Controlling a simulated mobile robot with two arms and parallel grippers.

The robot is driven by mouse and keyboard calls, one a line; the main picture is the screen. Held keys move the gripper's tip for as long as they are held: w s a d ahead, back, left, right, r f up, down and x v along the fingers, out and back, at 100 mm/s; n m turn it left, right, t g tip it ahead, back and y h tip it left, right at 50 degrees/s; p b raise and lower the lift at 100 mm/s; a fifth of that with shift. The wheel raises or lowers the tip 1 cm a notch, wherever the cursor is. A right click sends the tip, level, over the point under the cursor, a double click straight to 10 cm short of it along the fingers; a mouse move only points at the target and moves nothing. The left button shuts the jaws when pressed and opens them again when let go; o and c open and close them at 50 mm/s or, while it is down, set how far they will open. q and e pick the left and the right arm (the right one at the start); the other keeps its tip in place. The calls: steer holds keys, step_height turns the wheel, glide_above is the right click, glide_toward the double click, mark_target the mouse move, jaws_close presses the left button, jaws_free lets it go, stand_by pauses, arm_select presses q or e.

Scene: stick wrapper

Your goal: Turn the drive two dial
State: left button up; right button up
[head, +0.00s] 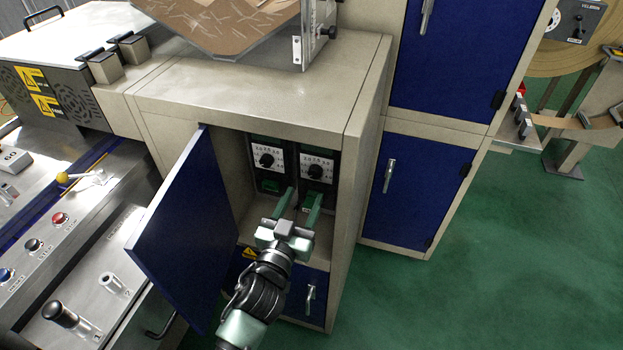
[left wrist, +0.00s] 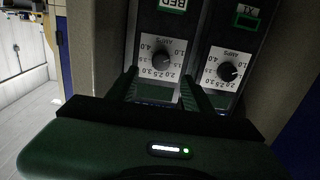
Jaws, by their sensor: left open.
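Two black dials sit on white scale plates inside the open cabinet: a left dial (head: 266,160) and a right dial (head: 316,171). I cannot read which is drive two. The left wrist view is upside down, so the right dial (left wrist: 162,60) appears on its left and the left dial (left wrist: 230,71) on its right. My left gripper (head: 303,191) is open and empty, reaching into the cabinet below the right dial. In the left wrist view its fingers (left wrist: 159,76) are spread to either side of that dial, apparently short of it. My right gripper is out of view.
The blue cabinet door (head: 182,230) stands open left of my arm. The cabinet's right side wall (head: 350,150) is close to the gripper. A control panel with knobs and levers (head: 70,265) lies at the left. Green floor (head: 480,270) is clear at the right.

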mark_target(314, 175)
arm_select(q)
steer(key=x, duration=0.7)
steer(key=shift+w+f, duration=0.15)
steer(key=shift+f, duration=0.05)
jaws_close()
